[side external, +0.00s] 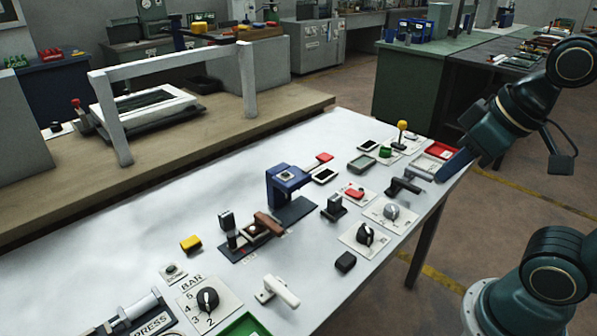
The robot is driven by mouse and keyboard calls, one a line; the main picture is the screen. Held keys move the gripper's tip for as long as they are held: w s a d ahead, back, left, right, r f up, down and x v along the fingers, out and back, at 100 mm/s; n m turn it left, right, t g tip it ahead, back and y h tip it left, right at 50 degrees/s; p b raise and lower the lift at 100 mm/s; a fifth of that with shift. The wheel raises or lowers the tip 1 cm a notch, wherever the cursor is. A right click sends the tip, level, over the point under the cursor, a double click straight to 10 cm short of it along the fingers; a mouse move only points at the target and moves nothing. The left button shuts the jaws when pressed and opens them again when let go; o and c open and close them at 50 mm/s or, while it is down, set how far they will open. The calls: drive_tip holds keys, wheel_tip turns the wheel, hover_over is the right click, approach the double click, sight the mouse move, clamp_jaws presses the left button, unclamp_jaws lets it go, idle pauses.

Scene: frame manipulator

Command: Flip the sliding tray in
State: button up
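A flat white-framed tray (150,104) with a dark centre sits on the wooden bench at the left, under a grey portal frame (170,64). A red-knobbed lever (78,106) stands at its left end. I cannot tell for certain whether this is the sliding tray. A blue press-like unit (287,183) stands mid-table, with a small red-ended part beside it. My dark green arm is at the right edge, its lower end by the table's far right corner, well away from both. My fingers cannot be made out clearly, and I see nothing held.
The white table (120,228) carries several knobs, switches and levers, including a yellow-topped stick (402,126), a white lever (281,291) and a BAR dial (207,301). A red tray (438,150) lies near my arm. The table's left-middle surface is clear.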

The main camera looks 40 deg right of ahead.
drive_tip(key=shift+w+a+r, duration=0.1)
drive_tip(key=shift+w+r, duration=0.05)
drive_tip(key=shift+w, duration=0.15)
clamp_jaws()
drive_tip(key=w+a+n+g+y, duration=0.1)
drive_tip(key=w+a+n, duration=0.3)
drive_tip(key=w, duration=0.7)
drive_tip(key=w+a+n+g+y, duration=0.1)
drive_tip(key=w+a+n, duration=0.35)
drive_tip(key=w, duration=0.65)
drive_tip(key=w+a+f+n+g+y, duration=0.1)
drive_tip(key=w+a+f+n, duration=0.2)
drive_tip(key=w+a+f, duration=0.3)
drive_tip(key=w+a+f+n+g, duration=0.1)
drive_tip(key=w+a+f+n, duration=0.3)
drive_tip(key=w+f, duration=0.6)
drive_tip(key=shift+a+f+g+y, duration=0.4)
drive_tip(key=shift+a+f, duration=0.55)
drive_tip(key=shift+a, duration=0.05)
drive_tip(key=shift+w+f, duration=0.1)
drive_tip(key=shift+f, duration=0.05)
